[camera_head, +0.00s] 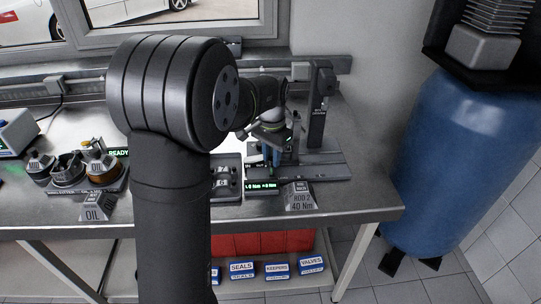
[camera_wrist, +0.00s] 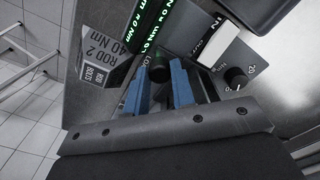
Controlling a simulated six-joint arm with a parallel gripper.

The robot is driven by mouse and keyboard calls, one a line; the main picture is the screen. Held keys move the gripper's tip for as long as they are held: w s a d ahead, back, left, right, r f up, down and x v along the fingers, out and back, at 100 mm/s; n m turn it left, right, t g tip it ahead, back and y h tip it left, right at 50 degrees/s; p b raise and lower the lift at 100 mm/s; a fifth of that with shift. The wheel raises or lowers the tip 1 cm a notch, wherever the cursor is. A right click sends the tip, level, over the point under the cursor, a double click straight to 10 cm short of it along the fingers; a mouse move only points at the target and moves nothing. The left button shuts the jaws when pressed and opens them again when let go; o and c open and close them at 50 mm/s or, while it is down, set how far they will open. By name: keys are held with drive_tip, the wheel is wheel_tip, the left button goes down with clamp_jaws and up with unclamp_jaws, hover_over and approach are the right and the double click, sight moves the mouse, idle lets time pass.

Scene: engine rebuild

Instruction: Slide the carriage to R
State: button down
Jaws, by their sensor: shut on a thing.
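My gripper (camera_head: 271,158) is at the bench fixture (camera_head: 325,165) with the dark upright post, just behind the small green-lit display (camera_head: 262,187). Its two blue fingers show in the wrist view (camera_wrist: 160,88), shut on a dark round knob (camera_wrist: 158,73) between them. The knob seems to belong to the carriage; the rest of the carriage is hidden by my fingers and wrist. The R mark cannot be made out in either view.
A grey "ROD 2 40 Nm" block (camera_head: 300,197) stands in front of the fixture, near the bench edge. In the wrist view a panel with a small dial (camera_wrist: 237,82) lies right of the fingers. An oil tray (camera_head: 97,172) sits on the left. A blue tank (camera_head: 450,150) stands right of the bench.

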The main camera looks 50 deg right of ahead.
drive_tip(key=s+d, duration=0.6)
drive_tip(key=shift+r, duration=0.1)
drive_tip(key=c, duration=1.2)
unclamp_jaws()
wheel_tip(320, 180, up, 17)
drive_tip(key=shift+r, duration=0.2)
drive_tip(key=shift+f, duration=0.15)
